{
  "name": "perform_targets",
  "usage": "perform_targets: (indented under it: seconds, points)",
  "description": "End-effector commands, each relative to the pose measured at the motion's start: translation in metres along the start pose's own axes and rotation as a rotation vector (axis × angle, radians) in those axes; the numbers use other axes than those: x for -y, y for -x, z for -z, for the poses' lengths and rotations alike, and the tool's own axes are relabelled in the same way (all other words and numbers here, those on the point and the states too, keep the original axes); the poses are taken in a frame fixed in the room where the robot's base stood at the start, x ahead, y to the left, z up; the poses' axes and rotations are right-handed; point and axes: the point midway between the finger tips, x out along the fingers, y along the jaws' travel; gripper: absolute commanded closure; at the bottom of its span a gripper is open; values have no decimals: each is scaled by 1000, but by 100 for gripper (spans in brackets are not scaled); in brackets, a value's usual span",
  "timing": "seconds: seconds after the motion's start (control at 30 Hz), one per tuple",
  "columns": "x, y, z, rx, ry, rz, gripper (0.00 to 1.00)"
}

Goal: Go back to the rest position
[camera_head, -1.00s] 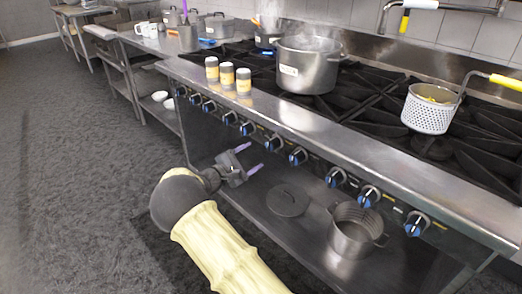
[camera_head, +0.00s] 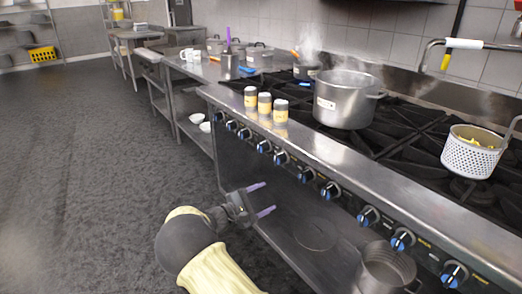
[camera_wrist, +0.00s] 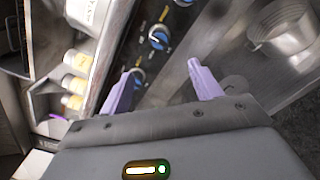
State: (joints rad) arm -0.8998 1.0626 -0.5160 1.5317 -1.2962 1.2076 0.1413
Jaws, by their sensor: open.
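My gripper (camera_head: 262,198) is open and empty, with its two purple fingers apart. In the head view it is in front of the stove (camera_head: 330,165), below the row of blue-ringed knobs and beside the opening of the lower shelf. In the wrist view, my gripper (camera_wrist: 160,85) shows nothing between its fingers. Stove knobs (camera_wrist: 158,38) show past the fingertips. Part of my arm covers the floor at the bottom of the head view.
A steaming pot (camera_head: 345,103), a perforated basket (camera_head: 470,158) and shakers (camera_head: 265,103) stand on the stovetop. A pot (camera_head: 385,268) sits on the lower shelf. White bowls (camera_head: 197,118) are on a farther shelf. Open floor (camera_head: 90,170) lies to the left.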

Motion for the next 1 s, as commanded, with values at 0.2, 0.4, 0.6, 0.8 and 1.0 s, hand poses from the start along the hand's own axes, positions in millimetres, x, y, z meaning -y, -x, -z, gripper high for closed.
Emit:
perform_targets:
  seconds: [0.2, 0.4, 0.6, 0.8, 1.0]
  points:
    - [39, -32, -27, -30, -39, 218, 37]
    - [113, -53, -73, -108, -164, 616, 37]
    - [167, -38, -116, -189, -358, 963, 37]
    - [198, -7, -156, -252, -608, 1236, 37]
    - [213, 25, -192, -284, -883, 1420, 37]
